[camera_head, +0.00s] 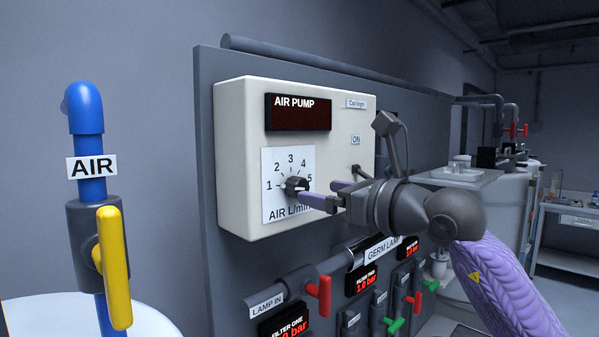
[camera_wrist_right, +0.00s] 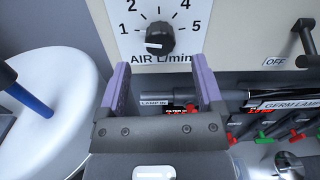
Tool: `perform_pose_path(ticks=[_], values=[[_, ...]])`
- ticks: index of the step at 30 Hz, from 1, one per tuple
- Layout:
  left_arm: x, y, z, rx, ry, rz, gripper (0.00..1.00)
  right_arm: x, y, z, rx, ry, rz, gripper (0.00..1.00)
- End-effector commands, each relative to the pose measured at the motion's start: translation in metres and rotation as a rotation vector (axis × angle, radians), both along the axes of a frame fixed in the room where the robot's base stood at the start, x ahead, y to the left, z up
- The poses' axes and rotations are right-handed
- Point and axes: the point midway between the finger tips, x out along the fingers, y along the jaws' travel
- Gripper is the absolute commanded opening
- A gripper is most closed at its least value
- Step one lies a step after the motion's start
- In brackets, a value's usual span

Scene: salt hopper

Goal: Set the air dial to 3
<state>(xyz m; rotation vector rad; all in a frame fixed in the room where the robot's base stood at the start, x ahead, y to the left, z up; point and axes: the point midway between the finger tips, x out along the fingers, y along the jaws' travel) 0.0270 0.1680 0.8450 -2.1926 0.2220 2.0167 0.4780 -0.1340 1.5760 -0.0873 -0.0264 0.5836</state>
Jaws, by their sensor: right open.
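The air dial (camera_head: 296,186) is a black knob on a white scale plate numbered 1 to 5, on the front of the cream air pump box (camera_head: 236,150). In the right wrist view the dial (camera_wrist_right: 160,38) has its white mark pointing left, near 1. My right gripper (camera_head: 318,193) is open, its purple fingers close in front of the dial. In the right wrist view the fingers of the gripper (camera_wrist_right: 159,72) are spread to either side below the knob, with nothing between them. My left gripper is not in view.
The pump's display (camera_head: 298,113) is dark. A switch lever (camera_head: 361,172) sits right of the dial, between ON and OFF labels. Below are pipes with red valve handles (camera_head: 319,295) and green ones. A blue AIR pipe (camera_head: 90,150) with a yellow handle (camera_head: 114,268) stands at left.

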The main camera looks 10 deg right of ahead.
Motion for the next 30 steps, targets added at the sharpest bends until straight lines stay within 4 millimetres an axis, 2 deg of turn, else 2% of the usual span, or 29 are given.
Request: perform_pose_path(ticks=[1, 7, 18, 30], values=[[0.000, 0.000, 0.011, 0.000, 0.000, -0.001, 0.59, 0.009, 0.006, 0.006, 0.005, 0.004, 0.003, 0.85], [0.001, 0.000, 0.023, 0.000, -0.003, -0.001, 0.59, 0.035, 0.023, 0.003, 0.004, 0.003, 0.001, 0.85], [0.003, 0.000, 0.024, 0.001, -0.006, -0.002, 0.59, 0.041, 0.027, 0.000, 0.003, 0.001, 0.001, 0.85], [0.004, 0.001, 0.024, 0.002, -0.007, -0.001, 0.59, 0.041, 0.027, 0.000, 0.003, 0.001, 0.001, 0.00]])
